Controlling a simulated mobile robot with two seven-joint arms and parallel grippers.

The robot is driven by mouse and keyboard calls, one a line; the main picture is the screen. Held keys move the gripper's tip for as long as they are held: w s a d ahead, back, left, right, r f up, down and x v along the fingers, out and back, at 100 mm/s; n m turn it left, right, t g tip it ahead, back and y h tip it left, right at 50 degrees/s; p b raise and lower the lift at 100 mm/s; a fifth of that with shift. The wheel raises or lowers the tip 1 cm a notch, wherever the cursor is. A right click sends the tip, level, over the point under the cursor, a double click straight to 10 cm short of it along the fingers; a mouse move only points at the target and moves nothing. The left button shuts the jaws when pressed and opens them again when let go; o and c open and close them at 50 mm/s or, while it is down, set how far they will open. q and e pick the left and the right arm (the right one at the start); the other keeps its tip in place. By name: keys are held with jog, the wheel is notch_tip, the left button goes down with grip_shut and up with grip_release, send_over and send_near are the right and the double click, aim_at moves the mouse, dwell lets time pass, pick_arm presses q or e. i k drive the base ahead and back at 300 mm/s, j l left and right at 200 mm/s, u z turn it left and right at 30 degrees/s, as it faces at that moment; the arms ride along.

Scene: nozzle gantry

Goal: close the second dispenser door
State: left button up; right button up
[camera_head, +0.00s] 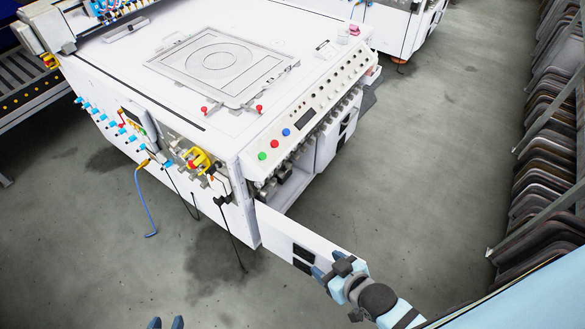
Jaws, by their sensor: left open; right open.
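A white dispenser door (280,228) on the near corner of the white machine stands swung open, sticking out to the lower right. Two dark square inserts show on it. My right gripper (332,270) is open at the door's free end and overlaps it in the picture; I cannot tell whether it touches. My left gripper (165,323) is open and empty at the bottom edge, with only its fingertips visible. It is well apart from the door. The open bay (287,188) behind the door shows dark parts inside.
The white machine (175,90) has a control strip with coloured buttons (285,132) above the bay. Another front panel (335,135) with dark inserts sits further back. Cables (150,212) hang at the left side. A rack (550,150) stands at right. Grey floor between is clear.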

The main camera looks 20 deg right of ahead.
aim_at(298, 246)
jog(key=k+j+z, duration=0.3)
jog(key=z, duration=0.15)
jog(key=k+j+z, duration=0.2)
jog(key=z, duration=0.2)
jog(key=k+l, duration=0.05)
jog(key=k, duration=0.05)
